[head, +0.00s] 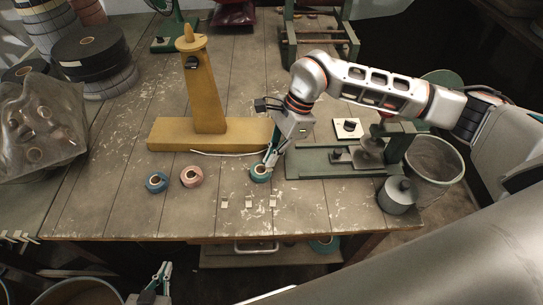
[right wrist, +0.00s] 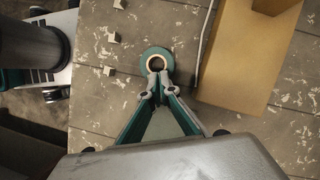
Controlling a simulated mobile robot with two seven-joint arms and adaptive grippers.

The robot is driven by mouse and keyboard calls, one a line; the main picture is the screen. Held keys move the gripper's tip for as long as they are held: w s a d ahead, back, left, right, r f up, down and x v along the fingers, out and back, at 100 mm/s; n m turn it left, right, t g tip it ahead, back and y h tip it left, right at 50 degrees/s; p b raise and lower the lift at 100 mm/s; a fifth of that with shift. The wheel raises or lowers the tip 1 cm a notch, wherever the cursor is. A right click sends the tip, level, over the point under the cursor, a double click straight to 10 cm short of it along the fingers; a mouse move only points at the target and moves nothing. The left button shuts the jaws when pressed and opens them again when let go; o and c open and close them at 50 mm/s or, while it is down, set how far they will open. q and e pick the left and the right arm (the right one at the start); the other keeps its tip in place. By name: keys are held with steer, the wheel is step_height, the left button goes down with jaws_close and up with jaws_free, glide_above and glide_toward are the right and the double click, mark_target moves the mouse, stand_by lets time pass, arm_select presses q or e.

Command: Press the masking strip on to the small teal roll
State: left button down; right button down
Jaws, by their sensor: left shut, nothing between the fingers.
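A small teal roll (head: 260,176) lies flat near the front of the table, and it also shows in the right wrist view (right wrist: 145,56). My right gripper (head: 269,162) reaches down to it. In the right wrist view its fingertips (right wrist: 157,74) are close together over the roll's near side and core. I cannot tell whether they grip anything. Several small pale pieces lie nearby, among them one on the left (head: 225,203) and one on the right (head: 273,202); I cannot tell whether one is the masking strip. My left gripper (head: 164,271) is shut and empty, below the table's front edge.
A blue roll (head: 152,183) and a pink roll (head: 192,177) lie to the left. A yellow stand (head: 180,134) with a white cord (head: 230,154) before it stands behind. A green fixture (head: 310,165) and grey weight (head: 396,197) are right. The front-left table is clear.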

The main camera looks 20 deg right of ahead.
steer(key=shift+f, duration=0.15)
steer(key=c, duration=2.2)
jaws_free()
steer(key=o, duration=0.4)
steer(key=shift+r+p, duration=1.75)
steer(key=shift+r, duration=1.35)
